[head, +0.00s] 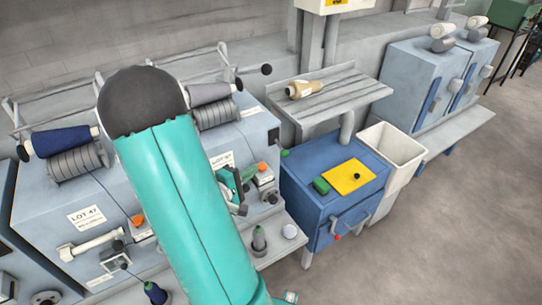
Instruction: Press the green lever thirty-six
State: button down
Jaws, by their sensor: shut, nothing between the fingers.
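My teal arm crosses the middle of the head view and hides part of the spinning frame. What shows of my gripper (241,192) is a small teal and dark part just right of the arm, in front of the right-hand spindle unit. Its fingers are small, partly hidden and appear shut and empty. A small dark green piece (248,173) shows close to the gripper, beside an orange button; I cannot tell whether it is a lever or whether they touch. No number thirty-six is readable.
The spinning frame (88,215) carries a LOT 47 label and a dark blue cone (62,141). A blue cabinet (305,211) at right holds a yellow plate (349,177) and a green block (321,186). Open floor lies at lower right.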

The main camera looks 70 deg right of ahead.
aim_at(284, 153)
jog(key=shift+d, duration=0.1)
jog(key=x, duration=0.9)
jog(key=shift+d, duration=0.4)
jog(key=shift+s+a+r+n+y, duration=0.15)
jog(key=shift+r+n+y, duration=0.1)
jog(key=shift+n, duration=0.2)
jog(key=shift+s+r+n+y, duration=0.15)
jog(key=shift+r+n, duration=0.05)
jog(key=shift+n, duration=0.25)
notch_tip(284, 153, up, 2)
jog(key=n+y, duration=0.1)
jog(key=n, duration=0.1)
jog(key=shift+s+n, duration=0.1)
jog(key=shift+n, duration=0.3)
jog(key=shift+r, duration=0.35)
dwell(0.7)
jog(key=shift+a, duration=0.1)
dwell(0.6)
